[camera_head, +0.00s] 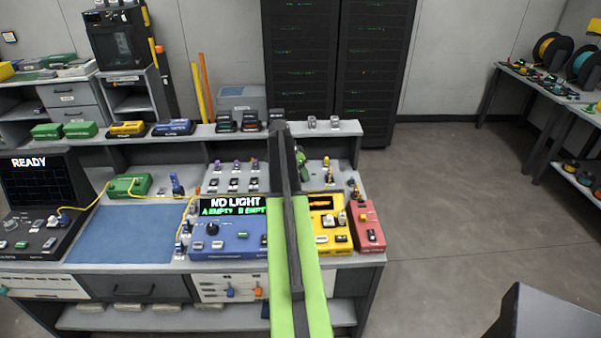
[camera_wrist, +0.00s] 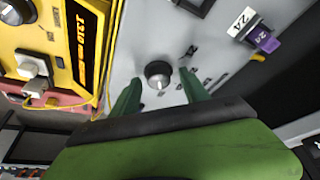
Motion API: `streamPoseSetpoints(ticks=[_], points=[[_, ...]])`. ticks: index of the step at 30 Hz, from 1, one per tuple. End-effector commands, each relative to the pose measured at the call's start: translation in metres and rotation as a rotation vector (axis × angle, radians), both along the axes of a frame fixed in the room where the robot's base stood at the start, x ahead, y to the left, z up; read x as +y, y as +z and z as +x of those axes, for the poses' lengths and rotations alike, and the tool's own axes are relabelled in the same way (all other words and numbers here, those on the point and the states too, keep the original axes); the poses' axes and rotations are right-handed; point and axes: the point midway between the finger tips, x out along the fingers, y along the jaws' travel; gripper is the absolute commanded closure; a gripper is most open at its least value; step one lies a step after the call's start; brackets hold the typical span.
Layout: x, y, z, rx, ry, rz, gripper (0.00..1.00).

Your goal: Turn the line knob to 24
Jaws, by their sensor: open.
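A small round dark knob with a pale face (camera_wrist: 157,75) is on a light grey panel in the wrist view. A pale mark shows at its lower edge, and small dark printed marks sit to its right, too blurred to read surely. My gripper (camera_wrist: 158,94) is open, with one green finger to the lower left of the knob and one to the lower right. No touch between fingers and knob is visible. In the head view my gripper (camera_head: 303,165) is over the back part of the bench, and my arm hides the panel there.
A yellow device (camera_wrist: 62,40) with a lit display is left of the knob, and a purple connector (camera_wrist: 263,40) is upper right. In the head view a blue device (camera_head: 235,243) reads NO LIGHT. A red box (camera_head: 368,225) stands at the bench's right end.

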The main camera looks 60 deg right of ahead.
Motion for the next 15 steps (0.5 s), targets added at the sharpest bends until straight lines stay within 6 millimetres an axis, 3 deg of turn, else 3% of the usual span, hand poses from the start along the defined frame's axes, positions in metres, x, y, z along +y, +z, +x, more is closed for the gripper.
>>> streamPoseSetpoints(ticks=[8, 15], points=[[0.003, 0.015, 0.001, 0.000, 0.000, -0.001, 0.46], [0.020, 0.062, 0.006, 0.001, 0.001, -0.002, 0.46]])
